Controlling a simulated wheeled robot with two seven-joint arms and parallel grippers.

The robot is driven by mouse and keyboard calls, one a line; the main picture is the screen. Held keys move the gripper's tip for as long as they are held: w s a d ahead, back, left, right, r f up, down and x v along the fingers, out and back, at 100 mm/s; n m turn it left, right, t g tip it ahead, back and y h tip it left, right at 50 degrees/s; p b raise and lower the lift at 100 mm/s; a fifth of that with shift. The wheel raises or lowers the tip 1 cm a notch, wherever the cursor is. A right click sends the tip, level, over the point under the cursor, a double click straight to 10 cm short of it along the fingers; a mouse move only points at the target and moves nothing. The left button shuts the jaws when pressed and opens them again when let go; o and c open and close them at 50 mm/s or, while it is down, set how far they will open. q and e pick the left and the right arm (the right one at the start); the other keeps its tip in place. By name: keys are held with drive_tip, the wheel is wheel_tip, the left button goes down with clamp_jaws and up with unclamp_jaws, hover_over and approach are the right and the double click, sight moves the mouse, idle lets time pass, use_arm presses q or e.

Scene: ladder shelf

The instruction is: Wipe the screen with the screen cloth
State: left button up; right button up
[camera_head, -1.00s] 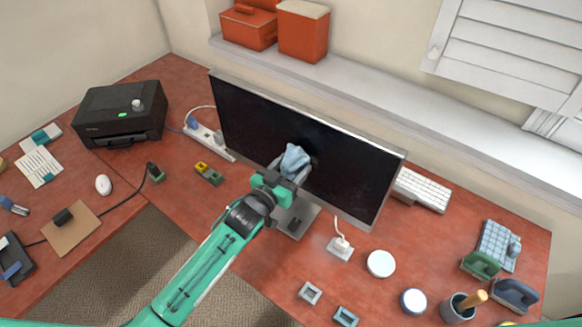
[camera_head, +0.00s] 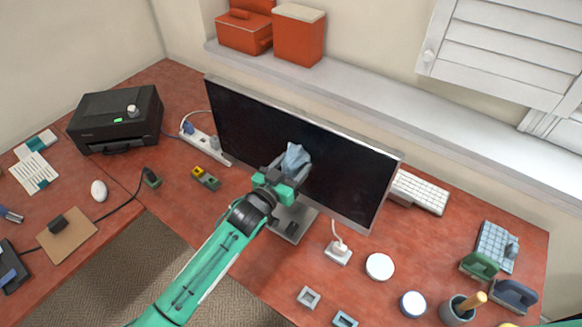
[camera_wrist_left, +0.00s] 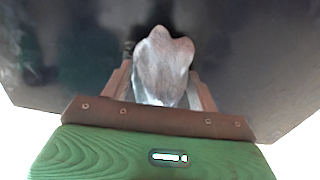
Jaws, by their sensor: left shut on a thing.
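The screen (camera_head: 345,178) is a wide black monitor standing on the desk on a grey foot, and its dark face also fills the left wrist view (camera_wrist_left: 60,65). The light blue screen cloth (camera_head: 294,158) is bunched up in front of the screen's middle; it shows pale in the left wrist view (camera_wrist_left: 163,65). My left gripper (camera_head: 288,168) is shut on the cloth, with a finger on each side of it. The cloth is close to the screen's face; I cannot tell for sure whether it touches. My right gripper is not in view.
A power strip (camera_head: 206,146) lies left of the screen, and a white keyboard (camera_head: 420,192) lies behind its right end. A white plug adapter (camera_head: 338,252), a round white disc (camera_head: 380,267) and a pen cup (camera_head: 457,311) stand at the right. A black printer (camera_head: 115,118) stands at the left.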

sight(285, 174)
use_arm(q)
drive_tip(key=shift+s+d, duration=0.1)
drive_tip(key=shift+d, duration=0.05)
drive_tip(key=shift+w+r+p, duration=0.2)
drive_tip(key=shift+p, duration=0.4)
idle(0.8)
drive_tip(key=shift+s+a+f+p, duration=0.15)
drive_tip(key=shift+s+a+p, duration=0.45)
drive_tip(key=p+v, duration=0.1)
drive_tip(key=v, duration=0.2)
drive_tip(key=shift+s+a, duration=0.1)
drive_tip(key=shift+s, duration=0.2)
drive_tip(key=shift+s+a, duration=0.2)
drive_tip(key=shift+s, duration=0.05)
